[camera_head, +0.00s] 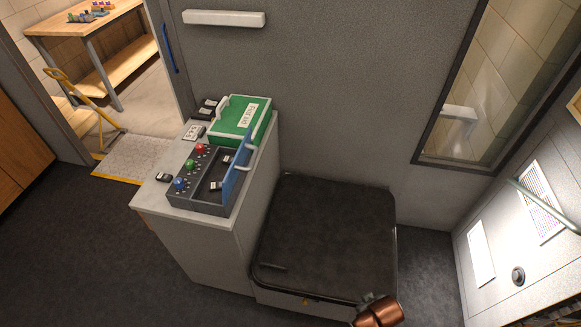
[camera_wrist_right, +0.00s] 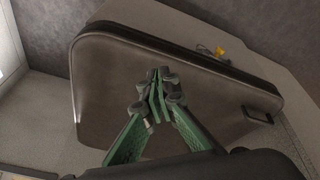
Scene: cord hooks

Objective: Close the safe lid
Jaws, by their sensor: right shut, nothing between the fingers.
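I cannot tell whether the lid is fully seated. The front of the safe body (camera_head: 285,296) shows below it. In the right wrist view, the lid (camera_wrist_right: 215,95) fills the middle, with a dark rim along its far edge. My right gripper (camera_wrist_right: 160,78) is shut and empty, its green fingers in front of the lid; contact is unclear. My left gripper is in neither view.
A light cabinet (camera_head: 195,245) stands left of the safe, carrying a control box (camera_head: 195,195) with coloured knobs and a raised blue cover (camera_head: 243,175), plus a green case (camera_head: 232,112). A grey wall is behind. A bright panel (camera_head: 520,235) stands at right. Floor is clear at left.

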